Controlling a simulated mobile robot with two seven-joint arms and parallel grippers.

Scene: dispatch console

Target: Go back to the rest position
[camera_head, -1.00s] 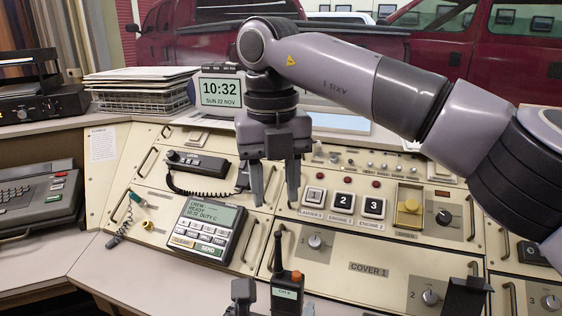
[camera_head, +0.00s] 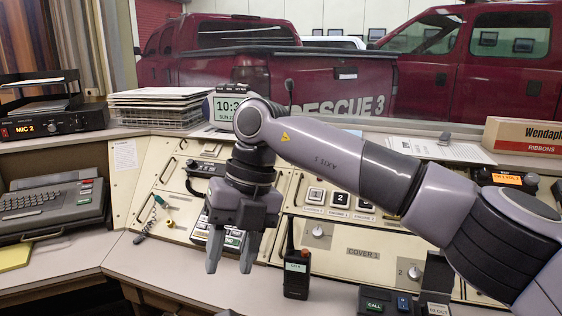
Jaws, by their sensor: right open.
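My right gripper (camera_head: 230,268) hangs from the arm that comes in from the right. Its two fingers point down and are apart, with nothing between them. It is in front of the dispatch console (camera_head: 292,252) and hides much of the grey keypad unit (camera_head: 233,240). My left gripper cannot be made out in the view.
A black handheld radio (camera_head: 296,275) stands upright just right of my right gripper. A dark typewriter-like keyboard (camera_head: 50,207) is at the left. A wire tray of papers (camera_head: 157,114) and a clock (camera_head: 224,107) stand behind. The desk front (camera_head: 180,268) at left of centre is clear.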

